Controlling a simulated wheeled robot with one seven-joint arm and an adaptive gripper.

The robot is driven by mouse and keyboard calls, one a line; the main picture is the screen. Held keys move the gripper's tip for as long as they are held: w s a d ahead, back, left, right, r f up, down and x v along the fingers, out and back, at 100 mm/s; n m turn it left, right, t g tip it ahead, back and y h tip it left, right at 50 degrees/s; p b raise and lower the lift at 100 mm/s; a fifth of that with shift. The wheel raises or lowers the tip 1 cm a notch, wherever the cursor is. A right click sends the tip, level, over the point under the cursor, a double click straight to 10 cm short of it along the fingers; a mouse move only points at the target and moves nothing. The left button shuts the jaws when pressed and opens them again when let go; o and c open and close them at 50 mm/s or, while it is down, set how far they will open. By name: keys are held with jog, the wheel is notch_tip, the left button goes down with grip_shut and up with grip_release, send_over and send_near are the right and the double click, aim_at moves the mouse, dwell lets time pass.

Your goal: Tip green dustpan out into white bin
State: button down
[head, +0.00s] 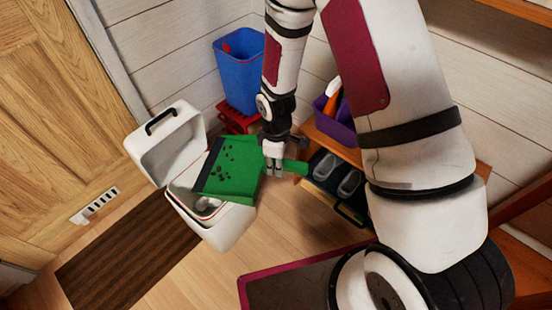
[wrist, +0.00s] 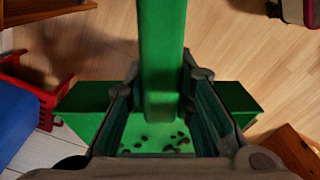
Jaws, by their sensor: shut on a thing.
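The green dustpan (head: 230,166) is held over the white bin (head: 226,229), with several small dark bits on its pan. Its dark front lip points left, toward the bin's raised lid (head: 168,145). The bin is open and stands upright; something pale shows inside, partly hidden under the pan. My gripper (head: 273,166) is shut on the dustpan's handle, to the right of the pan. In the wrist view the green handle (wrist: 161,60) runs between the fingers, and dark bits lie on the pan below.
A blue bin (head: 238,75) stands behind, with a red crate (head: 236,119) below it. A wooden shelf (head: 325,141) with a purple caddy (head: 338,128) and shoes (head: 348,184) is to the right. A dark striped mat (head: 128,258) lies on the floor at the left.

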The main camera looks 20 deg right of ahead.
aim_at(265, 166)
jog(key=shift+s+a+f+n, duration=0.2)
jog(key=shift+s+f+n, duration=0.1)
jog(key=shift+n, duration=0.1)
jog(key=shift+f+b, duration=0.5)
jog(key=shift+f, duration=0.1)
jog(key=a+r+h, duration=0.1)
jog(key=w+a+r+g+h+p, duration=0.1)
jog(key=a+r+h+p, duration=0.1)
jog(key=shift+w+a+r+g, duration=0.3)
jog(key=shift+r, duration=0.05)
jog(key=w+a+r+g+h, duration=0.2)
jog(key=a+r+h, duration=0.3)
jog(key=a, duration=0.3)
jog(key=shift+w+r+b, duration=0.4)
jog(key=shift+w+r, duration=0.35)
jog(key=shift+r, duration=0.1)
